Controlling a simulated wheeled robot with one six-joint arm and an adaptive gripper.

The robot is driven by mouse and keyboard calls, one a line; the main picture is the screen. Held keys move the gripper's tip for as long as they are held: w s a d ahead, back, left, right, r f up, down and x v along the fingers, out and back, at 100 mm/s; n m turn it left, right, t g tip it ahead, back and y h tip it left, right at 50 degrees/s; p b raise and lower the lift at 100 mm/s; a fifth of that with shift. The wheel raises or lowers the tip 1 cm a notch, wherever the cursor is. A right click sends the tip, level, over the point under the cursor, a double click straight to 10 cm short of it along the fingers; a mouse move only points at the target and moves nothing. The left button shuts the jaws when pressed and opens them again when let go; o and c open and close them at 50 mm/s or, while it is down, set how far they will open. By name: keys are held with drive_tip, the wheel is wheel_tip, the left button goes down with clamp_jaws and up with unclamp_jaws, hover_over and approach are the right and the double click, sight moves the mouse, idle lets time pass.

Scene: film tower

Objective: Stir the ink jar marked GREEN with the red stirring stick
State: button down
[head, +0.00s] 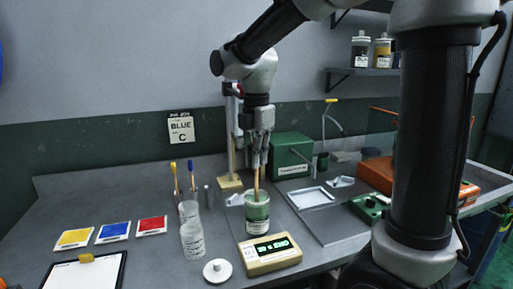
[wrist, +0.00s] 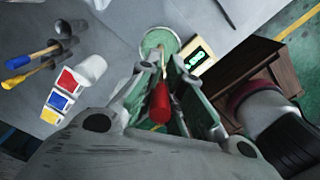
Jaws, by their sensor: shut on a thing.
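My gripper (head: 258,152) points down over the bench and is shut on the red stirring stick. The stick's red handle (wrist: 160,103) shows between my fingers in the wrist view. Its pale wooden shaft (head: 257,185) goes down into the mouth of a jar of green ink (head: 257,213). The jar's open top also shows in the wrist view (wrist: 150,42). The stick's lower end is hidden in the jar. The writing on the jar's label is too small to read.
Left are a cup with yellow and blue sticks (head: 188,208), a clear beaker (head: 193,243) and a white lid (head: 217,270). A stand (head: 231,182) and green box (head: 290,155) stand behind.

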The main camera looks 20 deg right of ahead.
sight(256, 174)
drive_tip(key=shift+f, duration=2.75)
drive_tip(key=shift+a, duration=0.1)
